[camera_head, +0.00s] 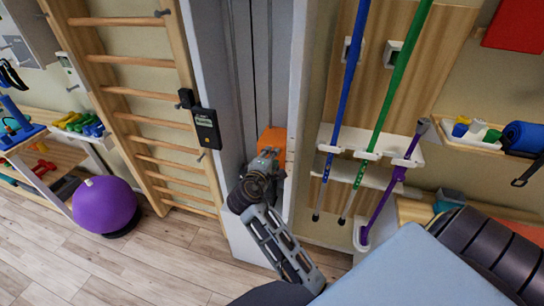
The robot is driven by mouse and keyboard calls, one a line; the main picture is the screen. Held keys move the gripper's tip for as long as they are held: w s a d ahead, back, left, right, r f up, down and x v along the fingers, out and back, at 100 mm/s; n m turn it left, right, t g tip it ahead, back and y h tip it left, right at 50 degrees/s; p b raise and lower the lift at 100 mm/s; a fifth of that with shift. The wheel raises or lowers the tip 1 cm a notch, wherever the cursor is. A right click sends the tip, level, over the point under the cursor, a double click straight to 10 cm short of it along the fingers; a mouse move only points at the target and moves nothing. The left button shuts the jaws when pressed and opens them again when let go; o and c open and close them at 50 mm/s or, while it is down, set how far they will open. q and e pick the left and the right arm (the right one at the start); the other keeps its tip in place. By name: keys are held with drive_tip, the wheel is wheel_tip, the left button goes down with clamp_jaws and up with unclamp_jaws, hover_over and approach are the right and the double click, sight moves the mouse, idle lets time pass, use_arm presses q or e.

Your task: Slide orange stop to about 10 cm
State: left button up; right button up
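The orange stop (273,142) is a small block at the lower part of a tall, pale grey vertical channel (243,60), near the picture's middle. My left gripper (268,155) is right in front of the stop's lower edge, at or touching it. The fingertips are small and overlap the stop, so I cannot tell whether they are open or shut on it. The gripper and wrist hide the stop's lower left part and the channel below it. No scale marks are readable on the channel. My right gripper is not in view.
Wooden wall bars (145,100) and a black device (206,128) are left of the channel. A white rack (340,140) with blue, green and purple poles is close on the right. A purple ball (104,205) lies at left. A pale blue surface (415,272) fills the lower right.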

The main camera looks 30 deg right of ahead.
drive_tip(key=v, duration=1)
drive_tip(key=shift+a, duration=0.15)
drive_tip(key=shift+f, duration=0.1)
